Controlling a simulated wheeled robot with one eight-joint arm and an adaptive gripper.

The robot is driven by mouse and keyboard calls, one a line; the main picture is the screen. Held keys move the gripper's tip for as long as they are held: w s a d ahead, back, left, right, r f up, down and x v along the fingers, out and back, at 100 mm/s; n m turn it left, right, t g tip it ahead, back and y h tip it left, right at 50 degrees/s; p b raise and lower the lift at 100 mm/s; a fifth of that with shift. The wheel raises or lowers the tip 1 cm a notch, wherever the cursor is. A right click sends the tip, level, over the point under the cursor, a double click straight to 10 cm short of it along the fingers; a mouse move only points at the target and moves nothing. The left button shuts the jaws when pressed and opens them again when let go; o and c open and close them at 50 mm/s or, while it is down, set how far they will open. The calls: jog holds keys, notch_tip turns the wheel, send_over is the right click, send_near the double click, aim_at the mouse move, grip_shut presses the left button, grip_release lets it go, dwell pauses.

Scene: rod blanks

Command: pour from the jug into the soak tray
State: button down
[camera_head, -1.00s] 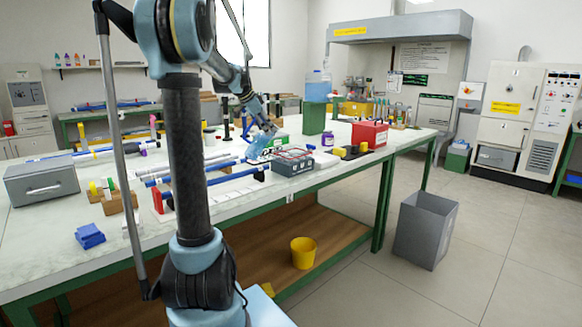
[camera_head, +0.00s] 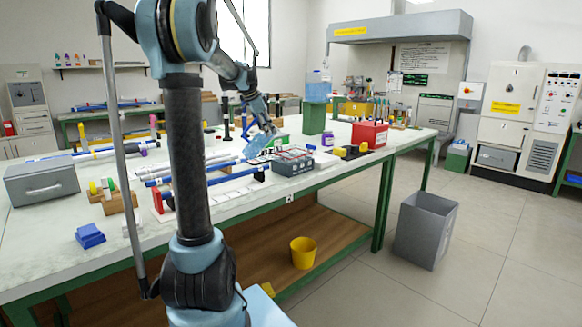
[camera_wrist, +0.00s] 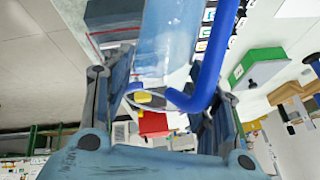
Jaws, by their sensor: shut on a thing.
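The jug (camera_head: 257,146) is a light-blue translucent vessel, held tilted above the bench beside the soak tray. In the wrist view the jug (camera_wrist: 168,40) has a thick blue handle (camera_wrist: 213,50). My gripper (camera_head: 270,127) is shut on the jug; its fingers (camera_wrist: 163,95) lie on both sides of the handle's lower end. The soak tray (camera_head: 291,169) appears to be the dark grey box with a red line near its rim, just right of the jug. Its grey wall (camera_wrist: 108,14) shows left of the jug in the wrist view. I cannot see any stream of liquid.
A red box (camera_head: 369,135), yellow and black blocks (camera_head: 352,152) and a green bin (camera_head: 314,118) stand right of and behind the tray. Blue and white rods (camera_head: 215,178) lie left of it. A grey drawer box (camera_head: 40,183) sits at far left.

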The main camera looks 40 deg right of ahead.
jog(key=shift+s+d+f+m+t+y, duration=0.15)
jog(key=shift+d+f+t+y, duration=0.15)
jog(key=shift+y, duration=0.35)
jog(key=shift+s+d+f+m+t+y, duration=0.15)
jog(key=shift+f+t+y, duration=0.2)
jog(key=shift+y, duration=0.3)
dwell(2.4)
jog(key=shift+f, duration=0.2)
jog(key=shift+d, duration=0.1)
dwell(0.7)
jog(key=shift+d+r+y, duration=0.1)
jog(key=shift+y, duration=0.4)
dwell(0.5)
jog(key=shift+d+r+t+y, duration=0.1)
jog(key=shift+r+t+y, duration=0.05)
jog(key=shift+t+y, duration=0.2)
jog(key=shift+s+d+r+y, duration=0.15)
jog(key=shift+d+r+y, duration=0.1)
jog(key=shift+y, duration=0.1)
dwell(1.4)
